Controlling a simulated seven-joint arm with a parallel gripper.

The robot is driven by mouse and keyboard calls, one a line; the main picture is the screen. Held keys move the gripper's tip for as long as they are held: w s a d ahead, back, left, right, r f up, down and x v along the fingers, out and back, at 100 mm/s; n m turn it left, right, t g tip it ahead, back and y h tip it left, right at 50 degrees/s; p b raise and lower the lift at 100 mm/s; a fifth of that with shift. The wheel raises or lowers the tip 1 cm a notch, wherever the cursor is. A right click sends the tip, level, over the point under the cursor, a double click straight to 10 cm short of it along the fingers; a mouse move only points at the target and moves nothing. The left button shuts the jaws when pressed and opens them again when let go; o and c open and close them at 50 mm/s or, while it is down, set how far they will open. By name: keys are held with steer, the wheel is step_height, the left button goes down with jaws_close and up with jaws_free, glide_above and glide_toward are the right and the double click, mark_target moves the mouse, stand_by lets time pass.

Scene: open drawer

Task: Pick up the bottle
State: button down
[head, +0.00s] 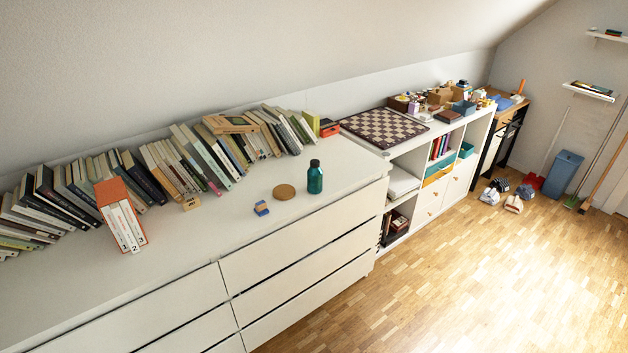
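A teal bottle (315,179) with a black cap stands upright on top of the white dresser (340,172), near its right end. A round brown coaster (284,191) lies to its left, apart from it. My gripper does not show in the head view.
A small blue and tan block (261,208) lies left of the bottle. A row of leaning books (180,165) lines the wall behind. An orange book box (121,214) stands at the left. A chessboard (384,127) lies on the lower shelf unit to the right.

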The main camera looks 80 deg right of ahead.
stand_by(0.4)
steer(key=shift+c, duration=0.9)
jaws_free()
